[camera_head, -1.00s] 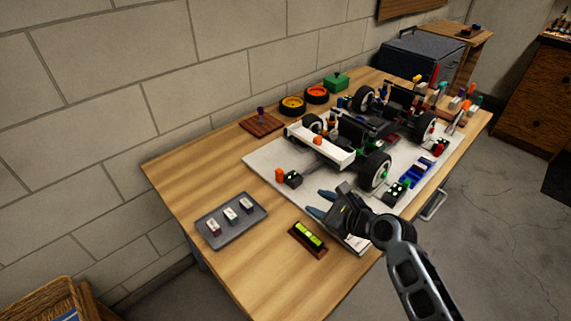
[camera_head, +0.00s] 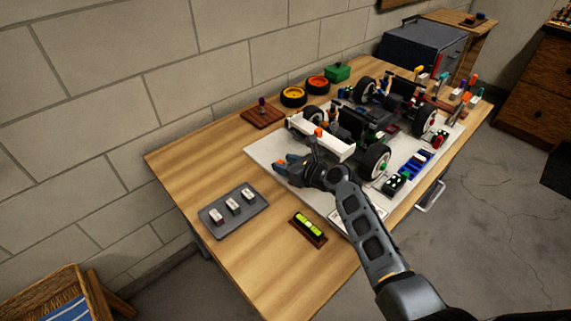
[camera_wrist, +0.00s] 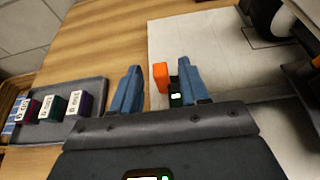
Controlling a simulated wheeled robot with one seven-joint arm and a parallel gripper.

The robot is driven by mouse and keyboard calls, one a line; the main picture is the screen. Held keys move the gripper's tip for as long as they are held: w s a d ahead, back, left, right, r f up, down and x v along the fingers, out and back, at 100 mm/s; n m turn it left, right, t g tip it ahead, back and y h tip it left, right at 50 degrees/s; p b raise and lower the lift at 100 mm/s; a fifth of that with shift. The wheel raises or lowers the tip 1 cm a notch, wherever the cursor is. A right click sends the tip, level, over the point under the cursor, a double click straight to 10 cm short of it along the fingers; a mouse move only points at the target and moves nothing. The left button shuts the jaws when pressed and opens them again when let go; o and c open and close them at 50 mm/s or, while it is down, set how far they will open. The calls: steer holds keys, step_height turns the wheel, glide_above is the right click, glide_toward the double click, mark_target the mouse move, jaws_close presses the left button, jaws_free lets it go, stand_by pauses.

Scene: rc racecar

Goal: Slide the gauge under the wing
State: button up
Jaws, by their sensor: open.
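The white rear wing (camera_head: 326,139) of the car stands over the pale board, with an orange piece on it. A small dark block with an orange end (camera_wrist: 160,77), likely the gauge, lies on the board's near-left part. In the head view my gripper (camera_head: 284,165) largely hides it. In the wrist view the orange end and dark block (camera_wrist: 176,97) show between my open fingers, partly behind the right one; I cannot tell whether they touch. Three labelled blocks (camera_head: 233,206) also sit in a grey tray (camera_head: 254,225).
The car's wheel (camera_head: 374,162) stands right of my gripper. A green level (camera_head: 308,226) lies on the table's near side. A blue holder (camera_head: 416,162) and small parts crowd the board's right side. Bare wood (camera_head: 196,165) is free at left.

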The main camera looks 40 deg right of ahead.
steer(key=shift+w, duration=0.15)
steer(key=shift+c, duration=0.3)
jaws_close()
stand_by(0.3)
